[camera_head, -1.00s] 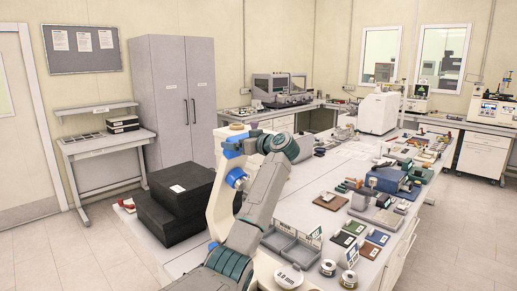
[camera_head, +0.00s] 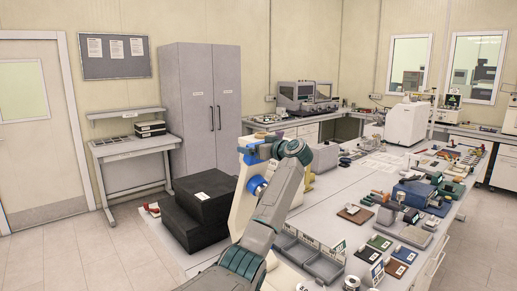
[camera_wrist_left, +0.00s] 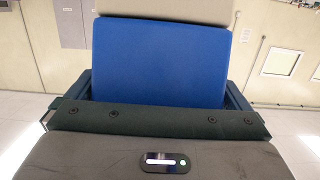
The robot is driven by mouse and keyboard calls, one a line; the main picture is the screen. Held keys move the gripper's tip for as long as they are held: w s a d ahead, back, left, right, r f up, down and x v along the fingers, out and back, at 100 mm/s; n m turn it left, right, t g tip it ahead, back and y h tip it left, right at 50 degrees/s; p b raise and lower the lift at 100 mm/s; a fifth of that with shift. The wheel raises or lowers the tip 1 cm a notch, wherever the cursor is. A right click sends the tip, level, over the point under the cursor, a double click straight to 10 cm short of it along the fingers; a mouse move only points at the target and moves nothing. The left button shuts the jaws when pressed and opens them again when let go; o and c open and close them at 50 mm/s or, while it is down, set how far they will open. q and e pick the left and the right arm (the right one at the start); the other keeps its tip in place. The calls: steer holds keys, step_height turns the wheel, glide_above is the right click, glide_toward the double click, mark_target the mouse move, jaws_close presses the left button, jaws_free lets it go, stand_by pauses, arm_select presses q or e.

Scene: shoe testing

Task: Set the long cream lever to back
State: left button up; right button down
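A tall cream body with blue round parts (camera_head: 242,210) stands behind my left arm in the head view. I cannot tell whether the long cream lever is part of it; no lever stands out clearly. My left arm rises from the bottom, grey with teal joints, and bends near the cream body. It hides part of that body. The left wrist view shows a blue panel (camera_wrist_left: 160,62) in a dark frame above a grey surface with a small light. My right gripper is out of view.
Black boxes (camera_head: 204,210) are stacked left of the cream body. Grey open bins (camera_head: 322,268) lie right of my arm. The long white table (camera_head: 335,188) carries several coloured plates and small devices on its right side. A grey cabinet (camera_head: 197,115) stands behind.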

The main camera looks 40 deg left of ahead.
arm_select(q)
steer(key=shift+d+f, duration=0.1)
steer(key=shift+f, duration=0.05)
steer(key=d+r+b, duration=0.1)
steer(key=d+b, duration=0.4)
steer(key=d, duration=0.5)
steer(key=shift+s+d+r, duration=0.35)
steer(key=shift+s+r, duration=0.05)
steer(key=shift+s, duration=0.05)
steer(key=shift+f, duration=0.1)
